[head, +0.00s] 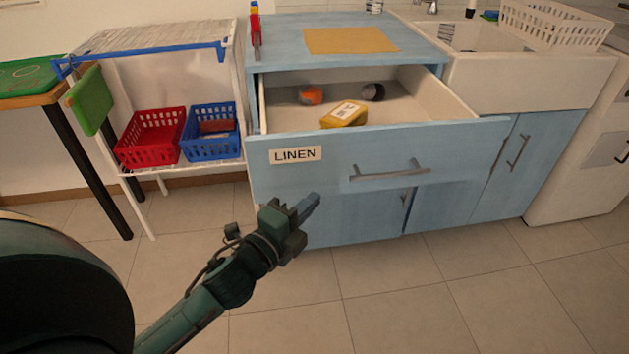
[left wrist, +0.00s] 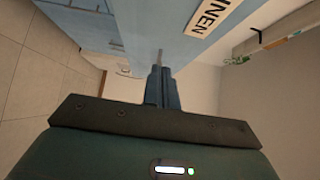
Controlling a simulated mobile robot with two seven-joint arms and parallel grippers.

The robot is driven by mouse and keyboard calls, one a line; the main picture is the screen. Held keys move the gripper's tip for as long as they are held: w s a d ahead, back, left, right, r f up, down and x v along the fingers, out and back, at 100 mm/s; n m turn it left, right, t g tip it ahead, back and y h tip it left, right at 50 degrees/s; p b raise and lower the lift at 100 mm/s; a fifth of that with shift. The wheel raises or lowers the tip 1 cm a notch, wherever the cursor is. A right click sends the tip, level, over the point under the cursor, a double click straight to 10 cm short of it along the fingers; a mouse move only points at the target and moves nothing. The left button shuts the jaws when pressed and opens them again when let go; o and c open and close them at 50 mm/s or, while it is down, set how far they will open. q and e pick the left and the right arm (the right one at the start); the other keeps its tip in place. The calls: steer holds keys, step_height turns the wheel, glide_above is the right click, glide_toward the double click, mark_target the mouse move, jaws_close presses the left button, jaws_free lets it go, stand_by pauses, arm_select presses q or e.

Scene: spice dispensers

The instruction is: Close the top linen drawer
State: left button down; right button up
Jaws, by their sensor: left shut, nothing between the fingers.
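The blue top drawer (head: 430,145) with the LINEN label (head: 295,155) is pulled out of the blue cabinet, its white inside showing. Its grey bar handle (head: 390,171) is at the middle of the front. Inside lie an orange ball (head: 311,95), a dark round item (head: 373,91) and a yellow pack (head: 344,114). My left gripper (head: 311,204) is shut and empty, in front of and below the label in the head view. In the left wrist view, the shut fingers (left wrist: 162,88) point toward the blue cabinet side, with the label (left wrist: 212,15) above right. My right gripper is not in view.
A white rack at left holds a red basket (head: 151,137) and a blue basket (head: 212,131). The countertop carries a tan mat (head: 350,40). A sink with a white dish rack (head: 553,25) is at right. The tiled floor (head: 430,290) in front is clear.

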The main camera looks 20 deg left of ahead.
mark_target(327, 170)
arm_select(q)
steer(key=w, duration=0.2)
steer(key=w+a, duration=0.1)
steer(key=w, duration=0.3)
steer(key=shift+w+a, duration=0.3)
steer(key=shift+w, duration=0.15)
